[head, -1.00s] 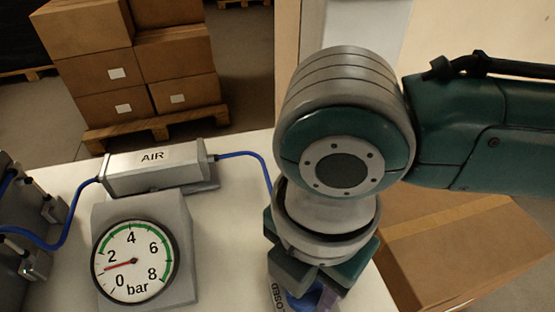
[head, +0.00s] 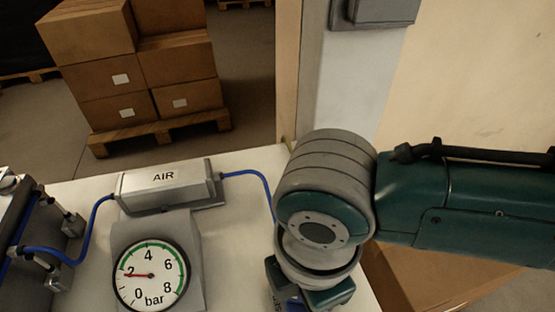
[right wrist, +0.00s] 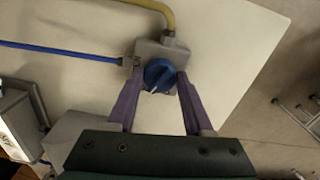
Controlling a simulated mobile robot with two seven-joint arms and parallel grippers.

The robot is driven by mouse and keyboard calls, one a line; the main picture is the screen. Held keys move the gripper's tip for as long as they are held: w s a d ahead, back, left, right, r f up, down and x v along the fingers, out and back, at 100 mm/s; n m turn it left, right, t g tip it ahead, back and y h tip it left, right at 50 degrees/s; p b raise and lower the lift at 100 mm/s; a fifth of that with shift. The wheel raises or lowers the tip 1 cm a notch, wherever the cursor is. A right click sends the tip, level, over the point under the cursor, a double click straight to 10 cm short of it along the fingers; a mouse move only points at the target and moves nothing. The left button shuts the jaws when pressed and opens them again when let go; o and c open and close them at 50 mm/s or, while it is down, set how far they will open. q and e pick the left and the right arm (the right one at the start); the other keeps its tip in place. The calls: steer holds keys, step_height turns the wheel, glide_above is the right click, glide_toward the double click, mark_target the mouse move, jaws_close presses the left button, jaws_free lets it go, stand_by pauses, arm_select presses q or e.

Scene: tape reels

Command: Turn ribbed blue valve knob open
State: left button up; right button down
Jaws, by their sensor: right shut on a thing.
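The ribbed blue valve knob (right wrist: 158,76) sits on a grey valve block (right wrist: 152,48) in the right wrist view, its white pointer mark aimed down-left. My right gripper (right wrist: 160,80) has its purple fingers on either side of the knob and is shut on it. In the head view my right gripper (head: 306,298) is at the bottom edge, and the knob is mostly hidden there. A round gauge (head: 152,289) has its red needle close to 2 bar. My left gripper is not in view.
A grey AIR unit (head: 165,183) stands behind the gauge, with a blue hose (head: 250,174) running right towards the valve. A yellow hose (right wrist: 168,14) leaves the valve block. Cardboard boxes (head: 190,62) stand beyond the white table (head: 240,235).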

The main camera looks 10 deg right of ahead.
steer(key=m+p, duration=0.2)
steer(key=shift+s+r+m, duration=0.1)
steer(key=shift+r+m, duration=0.1)
steer(key=shift+m, duration=0.2)
steer(key=m+p, duration=0.2)
steer(key=m, duration=0.1)
steer(key=shift+m, duration=0.3)
steer(key=m+p, duration=0.1)
steer(key=m, duration=0.2)
steer(key=shift+a+f+p, duration=0.1)
steer(key=shift+p, duration=0.2)
steer(key=shift+m+p, duration=0.45)
steer(key=shift+m, duration=1.25)
steer(key=shift+f, duration=0.1)
steer(key=shift+c, duration=1.4)
jaws_free()
